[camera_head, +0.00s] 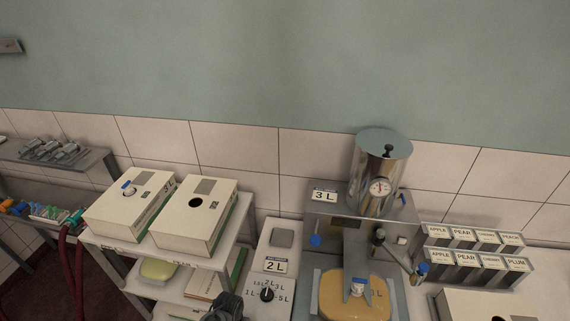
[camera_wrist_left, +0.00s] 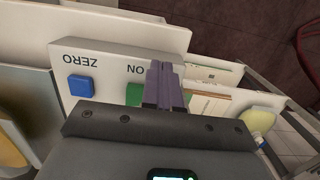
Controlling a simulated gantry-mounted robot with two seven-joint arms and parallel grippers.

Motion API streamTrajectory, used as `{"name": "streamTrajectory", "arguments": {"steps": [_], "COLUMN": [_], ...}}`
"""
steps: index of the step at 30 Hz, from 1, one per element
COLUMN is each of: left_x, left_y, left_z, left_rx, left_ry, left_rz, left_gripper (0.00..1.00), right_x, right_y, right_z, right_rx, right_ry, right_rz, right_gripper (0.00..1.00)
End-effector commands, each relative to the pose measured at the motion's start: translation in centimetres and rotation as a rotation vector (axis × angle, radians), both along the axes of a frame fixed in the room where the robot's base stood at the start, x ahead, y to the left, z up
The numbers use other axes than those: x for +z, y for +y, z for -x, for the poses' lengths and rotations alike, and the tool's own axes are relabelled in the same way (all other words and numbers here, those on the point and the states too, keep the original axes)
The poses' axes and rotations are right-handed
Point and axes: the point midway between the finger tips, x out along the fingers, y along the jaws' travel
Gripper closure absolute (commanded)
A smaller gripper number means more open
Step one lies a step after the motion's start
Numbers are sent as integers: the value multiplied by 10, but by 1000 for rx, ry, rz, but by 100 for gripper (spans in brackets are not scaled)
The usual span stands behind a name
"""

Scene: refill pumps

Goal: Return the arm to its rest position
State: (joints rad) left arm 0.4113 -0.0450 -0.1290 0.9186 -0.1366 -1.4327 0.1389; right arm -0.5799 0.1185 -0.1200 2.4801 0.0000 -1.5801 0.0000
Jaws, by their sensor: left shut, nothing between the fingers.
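My left gripper (camera_wrist_left: 166,84) shows in the left wrist view with its two fingers together and nothing between them. The fingers are in front of a white panel with a blue button (camera_wrist_left: 81,86) marked ZERO and a green button (camera_wrist_left: 134,94) marked ON, which they partly overlap. I cannot tell whether they touch the panel. In the head view, a dark part of my left arm shows at the bottom edge, beside the white dial box (camera_head: 252,300). My right gripper is not in view.
Two white cartons (camera_head: 130,205) (camera_head: 195,217) stand on a shelf cart left of the dial box. A metal dispenser (camera_head: 381,180) with a gauge stands to the right, a yellow container (camera_head: 340,301) before it. Labelled fruit racks (camera_head: 470,255) are at far right.

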Motion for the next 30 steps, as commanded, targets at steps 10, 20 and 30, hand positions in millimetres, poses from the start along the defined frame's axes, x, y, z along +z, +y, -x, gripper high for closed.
{"name": "streamTrajectory", "arguments": {"steps": [10, 20, 30], "left_x": [-76, 21, 168], "left_y": [35, 50, 47], "left_z": [193, 267, 243], "left_rx": [25, 9, -16], "left_ry": [123, -54, -346], "left_rz": [-27, -23, 12], "left_gripper": [100, 100, 100], "right_x": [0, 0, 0], "right_y": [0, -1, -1], "right_z": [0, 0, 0], "right_rx": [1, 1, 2], "right_ry": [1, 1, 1], "right_rz": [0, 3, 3], "right_gripper": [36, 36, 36]}}
